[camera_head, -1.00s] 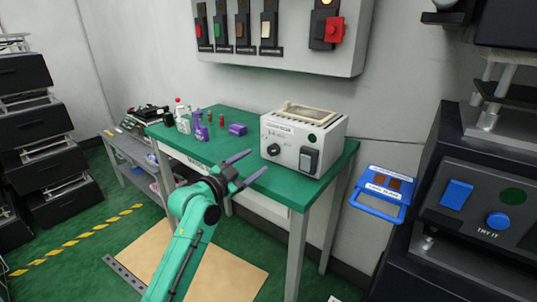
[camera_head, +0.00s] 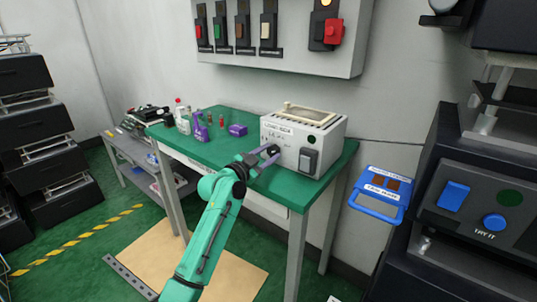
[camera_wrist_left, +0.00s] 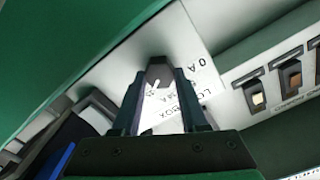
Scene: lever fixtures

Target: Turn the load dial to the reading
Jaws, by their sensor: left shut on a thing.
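The white load box (camera_head: 320,128) stands on the green bench, with a slatted top, a round green lamp and a dark rocker switch on its front. Its dark load dial (camera_wrist_left: 159,72) shows between the fingertips in the left wrist view, with a white pointer mark. My left gripper (camera_head: 268,154) reaches the box's front at the dial and is shut on it. In the left wrist view my fingers (camera_wrist_left: 160,78) close in from both sides. The dial is mostly hidden in the head view. Scale markings beside it are only partly readable. My right gripper is out of view.
The green bench (camera_head: 205,150) carries purple items (camera_head: 237,130) and small bottles left of the box. A wall panel (camera_head: 280,55) with several switches hangs above. A blue handled display unit (camera_head: 378,193) and a dark machine (camera_head: 480,200) stand at the right.

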